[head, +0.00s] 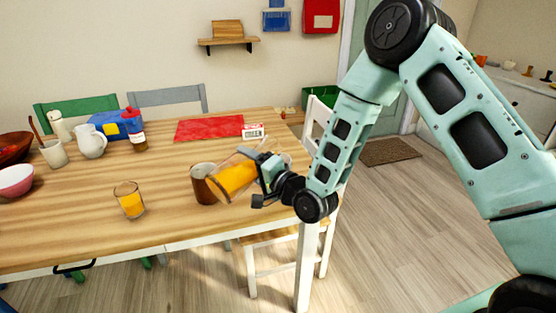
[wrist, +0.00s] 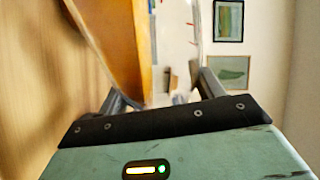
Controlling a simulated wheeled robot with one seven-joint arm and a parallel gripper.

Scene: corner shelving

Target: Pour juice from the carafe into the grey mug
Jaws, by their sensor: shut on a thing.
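My gripper (head: 262,170) is shut on the glass carafe (head: 232,180) above the table's right end. The carafe holds orange juice and is tipped far over, its mouth end toward the left. A dark brown mug (head: 203,186) stands upright on the table, just left of the carafe; its outside looks brown rather than grey. The carafe's front overlaps the mug's right side in the head view, and I cannot tell whether they touch or whether juice is flowing. In the wrist view the orange juice in the carafe (wrist: 118,45) fills the upper middle.
A glass of orange juice (head: 130,200) stands left of the mug. A red mat (head: 205,129) lies behind. The front middle of the table is clear.

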